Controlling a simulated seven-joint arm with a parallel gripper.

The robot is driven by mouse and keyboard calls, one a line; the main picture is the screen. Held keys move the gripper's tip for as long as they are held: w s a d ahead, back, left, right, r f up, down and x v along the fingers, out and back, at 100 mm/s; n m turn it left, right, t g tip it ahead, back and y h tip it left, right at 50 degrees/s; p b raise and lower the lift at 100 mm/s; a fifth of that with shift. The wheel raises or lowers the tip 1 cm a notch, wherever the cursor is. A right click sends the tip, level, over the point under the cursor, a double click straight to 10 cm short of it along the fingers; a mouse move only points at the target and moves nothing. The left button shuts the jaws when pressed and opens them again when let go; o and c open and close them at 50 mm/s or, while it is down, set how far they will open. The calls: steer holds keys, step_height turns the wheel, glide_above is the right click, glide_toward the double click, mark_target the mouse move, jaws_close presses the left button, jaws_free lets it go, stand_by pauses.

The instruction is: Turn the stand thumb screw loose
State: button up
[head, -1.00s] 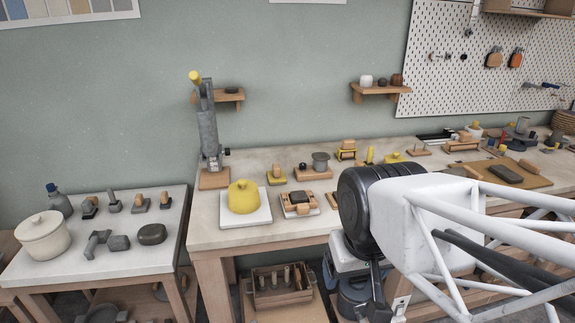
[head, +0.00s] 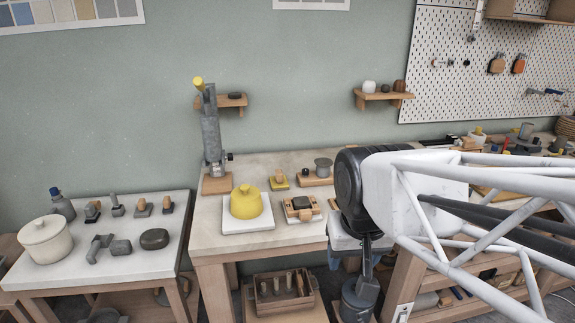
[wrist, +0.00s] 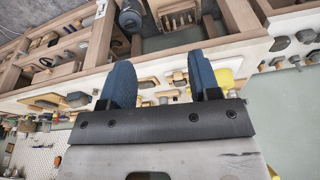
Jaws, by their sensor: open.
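The stand is a grey upright (head: 211,135) on a wooden base (head: 217,185) at the back left of the long bench, with a yellow-tipped arm (head: 198,84) at its top. A small dark thumb screw (head: 229,156) sticks out on its right side, low on the upright. My gripper (wrist: 160,62) is open and empty in the wrist view, its two blue fingers apart. In the head view my arm is to the right of the stand, in front of the bench, well away from the screw. The fingertips are not clear there.
A yellow domed pot (head: 246,203) on a white tile stands in front of the stand. A wooden block set (head: 301,208) lies to its right. A side table (head: 90,268) at left holds a cream pot (head: 45,240) and tools. A wall shelf (head: 232,102) is behind the stand.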

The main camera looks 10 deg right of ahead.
steer(key=w+d+r+m, duration=0.1)
steer(key=w+r+m, duration=0.15)
steer(key=w, duration=0.65)
steer(key=w+r+m, duration=0.2)
steer(key=w+m, duration=0.1)
steer(key=w, duration=0.6)
steer(key=m+g, duration=0.3)
steer(key=m, duration=1)
glide_above(306, 170)
step_height(306, 170, down, 16)
steer(key=shift+f, duration=0.1)
steer(key=shift+w+f, duration=0.1)
steer(key=shift+f, duration=3.9)
steer(key=shift+c, duration=0.3)
